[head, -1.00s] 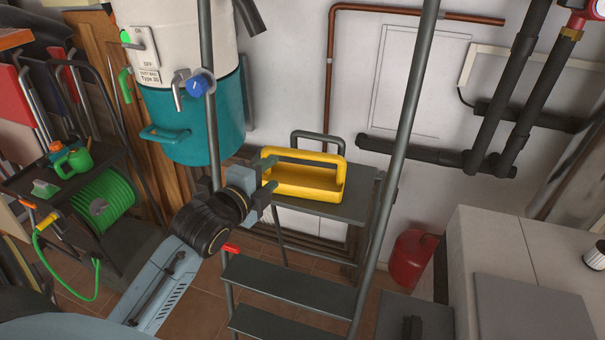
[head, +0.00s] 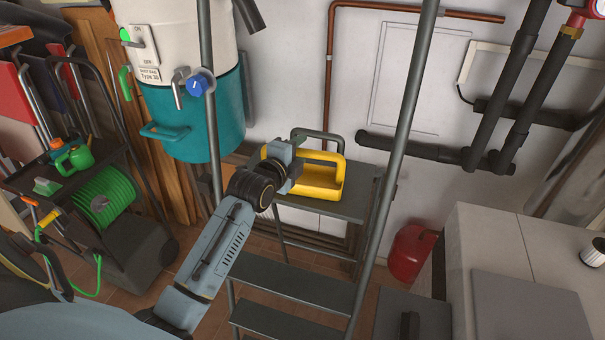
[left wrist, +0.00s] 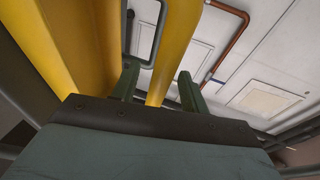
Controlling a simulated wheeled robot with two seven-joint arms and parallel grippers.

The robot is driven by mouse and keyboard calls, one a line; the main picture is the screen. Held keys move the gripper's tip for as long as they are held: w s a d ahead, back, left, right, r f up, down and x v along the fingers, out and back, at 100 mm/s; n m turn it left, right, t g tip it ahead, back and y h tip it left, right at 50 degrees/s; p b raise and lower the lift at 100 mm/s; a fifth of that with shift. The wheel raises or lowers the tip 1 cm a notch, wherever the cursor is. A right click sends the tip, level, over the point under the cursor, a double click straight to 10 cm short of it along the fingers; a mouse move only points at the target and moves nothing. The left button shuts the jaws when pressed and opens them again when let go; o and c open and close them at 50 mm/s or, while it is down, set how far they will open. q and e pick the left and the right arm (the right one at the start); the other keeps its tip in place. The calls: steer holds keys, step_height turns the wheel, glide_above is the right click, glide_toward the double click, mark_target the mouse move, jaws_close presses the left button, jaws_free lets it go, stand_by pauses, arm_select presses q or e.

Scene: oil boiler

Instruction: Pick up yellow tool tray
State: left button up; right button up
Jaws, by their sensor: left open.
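The yellow tool tray (head: 318,186) stands upright on the grey top platform (head: 350,207) of a stepladder, its raised handle bar along the top. My left gripper (head: 297,166) is at the tray's left side and covers part of it. In the left wrist view, my left gripper (left wrist: 158,88) is open, with its two dark green fingers apart. A yellow bar of the tool tray (left wrist: 176,50) shows between the fingers, and more yellow lies to the left. I cannot tell whether the fingers touch it. My right gripper is not in view.
The stepladder's grey rails (head: 402,125) rise on both sides of the tray. A teal and white tank (head: 195,110) hangs behind left. A red canister (head: 410,252) and a white cabinet (head: 505,240) stand at right. A green hose reel (head: 103,205) is at left.

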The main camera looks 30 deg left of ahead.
arm_select(q)
steer(key=shift+w, duration=0.1)
jaws_close()
stand_by(0.5)
